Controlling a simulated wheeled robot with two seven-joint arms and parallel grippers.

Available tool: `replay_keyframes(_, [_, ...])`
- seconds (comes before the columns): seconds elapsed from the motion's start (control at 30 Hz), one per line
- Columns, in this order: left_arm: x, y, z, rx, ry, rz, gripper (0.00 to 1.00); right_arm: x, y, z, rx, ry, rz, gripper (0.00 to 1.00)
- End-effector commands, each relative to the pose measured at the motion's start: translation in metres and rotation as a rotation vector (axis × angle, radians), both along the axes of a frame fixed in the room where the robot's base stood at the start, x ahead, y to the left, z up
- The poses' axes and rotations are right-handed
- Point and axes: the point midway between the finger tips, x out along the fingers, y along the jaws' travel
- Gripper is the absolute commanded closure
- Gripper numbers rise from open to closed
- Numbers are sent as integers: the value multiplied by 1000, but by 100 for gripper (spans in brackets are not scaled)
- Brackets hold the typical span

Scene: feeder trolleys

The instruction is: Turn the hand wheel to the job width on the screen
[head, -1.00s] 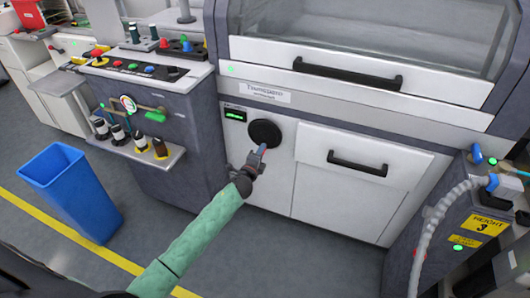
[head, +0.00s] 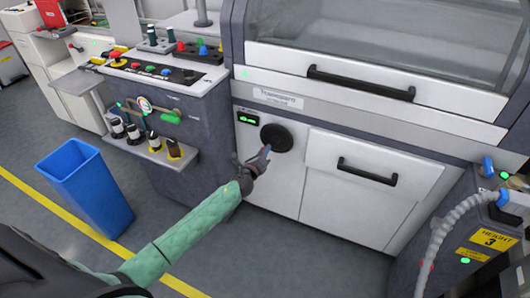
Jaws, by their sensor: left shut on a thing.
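The black round hand wheel (head: 276,137) is on the white front panel of the machine. A small dark screen (head: 247,119) with green digits sits just up and left of it; the digits are too small to read. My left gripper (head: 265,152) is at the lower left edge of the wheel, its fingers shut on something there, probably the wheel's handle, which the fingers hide. My green-sleeved left arm reaches in from the bottom left. My right gripper is not in view.
A white drawer front with a black handle (head: 367,171) is right of the wheel. A control console (head: 165,95) with bottles on a shelf stands left. A blue bin (head: 86,188) is on the floor. A hose and a "HEIGHT 3" box (head: 487,238) are at the right.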

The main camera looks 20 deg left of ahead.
Motion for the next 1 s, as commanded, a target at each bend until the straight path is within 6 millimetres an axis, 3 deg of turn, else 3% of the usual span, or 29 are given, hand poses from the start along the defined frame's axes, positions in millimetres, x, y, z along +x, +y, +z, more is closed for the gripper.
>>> replay_keyframes(0.47, [0,1,-1,12,1,1,100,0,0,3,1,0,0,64])
replay_keyframes(0.5, [0,1,-1,12,1,1,71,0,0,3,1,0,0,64])
replay_keyframes(0.57, [0,1,-1,11,1,1,59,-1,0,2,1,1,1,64])
replay_keyframes(1.0, [-8,1,0,11,0,0,57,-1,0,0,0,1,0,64])
